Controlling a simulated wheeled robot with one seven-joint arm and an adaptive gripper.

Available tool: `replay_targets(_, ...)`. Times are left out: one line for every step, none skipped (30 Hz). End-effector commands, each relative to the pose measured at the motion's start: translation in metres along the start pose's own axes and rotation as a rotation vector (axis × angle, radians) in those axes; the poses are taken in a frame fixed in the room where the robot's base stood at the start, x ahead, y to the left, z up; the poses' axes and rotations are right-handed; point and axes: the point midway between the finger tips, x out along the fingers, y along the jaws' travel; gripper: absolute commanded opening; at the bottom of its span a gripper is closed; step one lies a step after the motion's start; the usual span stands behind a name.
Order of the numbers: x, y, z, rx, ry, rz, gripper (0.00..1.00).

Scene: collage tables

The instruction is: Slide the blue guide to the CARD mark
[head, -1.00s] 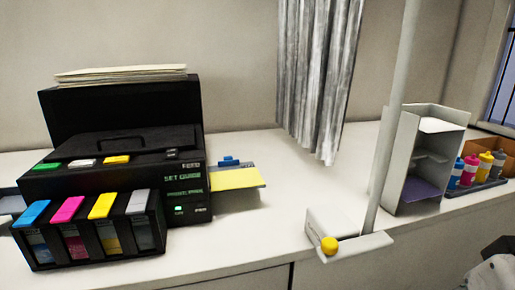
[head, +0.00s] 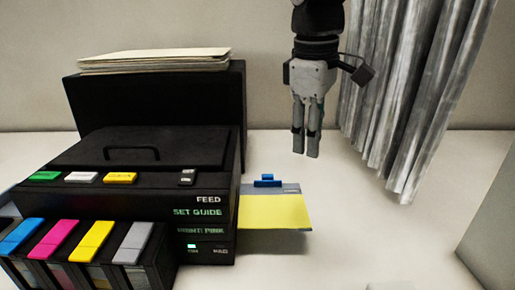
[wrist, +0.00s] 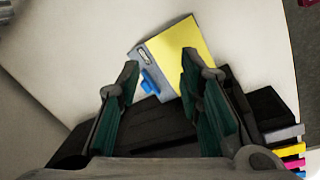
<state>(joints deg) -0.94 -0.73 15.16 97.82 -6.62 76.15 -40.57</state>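The blue guide (head: 267,181) sits on the grey strip at the back of the printer's side tray, close to the black printer (head: 150,180). A yellow sheet (head: 275,212) lies on the tray in front of it. The wrist view shows the guide (wrist: 149,80) beside the yellow sheet (wrist: 178,52). A small pale label shows on the grey strip (wrist: 145,58); its writing is too small to read. My gripper (head: 306,155) points down, above and behind the tray, apart from the guide. In the wrist view its fingers are spread and empty.
The printer shows green text "SET GUIDE". Coloured ink cartridges (head: 70,240) stand at its front, and paper (head: 155,60) lies on top. A grey curtain (head: 415,90) hangs right of my gripper. The white table (head: 370,230) right of the tray is clear.

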Motion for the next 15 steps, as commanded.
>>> replay_targets(0.002, 0.01, -0.02, -0.077, -0.004, -0.022, 0.33)
replay_targets(0.003, 0.015, -0.03, -0.125, -0.007, -0.035, 0.33)
replay_targets(0.004, 0.021, -0.044, -0.188, -0.005, -0.051, 0.33)
replay_targets(0.006, 0.025, -0.053, -0.232, -0.004, -0.063, 0.33)
replay_targets(0.007, 0.029, -0.062, -0.274, -0.003, -0.075, 0.33)
replay_targets(0.01, 0.034, -0.073, -0.325, 0.001, -0.09, 0.33)
replay_targets(0.012, 0.037, -0.08, -0.361, 0.003, -0.101, 0.33)
replay_targets(0.014, 0.04, -0.087, -0.394, 0.007, -0.111, 0.33)
replay_targets(0.016, 0.044, -0.095, -0.433, 0.012, -0.123, 0.33)
replay_targets(0.018, 0.046, -0.1, -0.459, 0.017, -0.132, 0.33)
replay_targets(0.019, 0.048, -0.104, -0.481, 0.021, -0.138, 0.33)
replay_targets(0.021, 0.05, -0.109, -0.506, 0.025, -0.147, 0.33)
replay_targets(0.023, 0.051, -0.112, -0.522, 0.028, -0.152, 0.33)
replay_targets(0.024, 0.053, -0.114, -0.534, 0.03, -0.156, 0.33)
replay_targets(0.025, 0.053, -0.117, -0.547, 0.033, -0.16, 0.33)
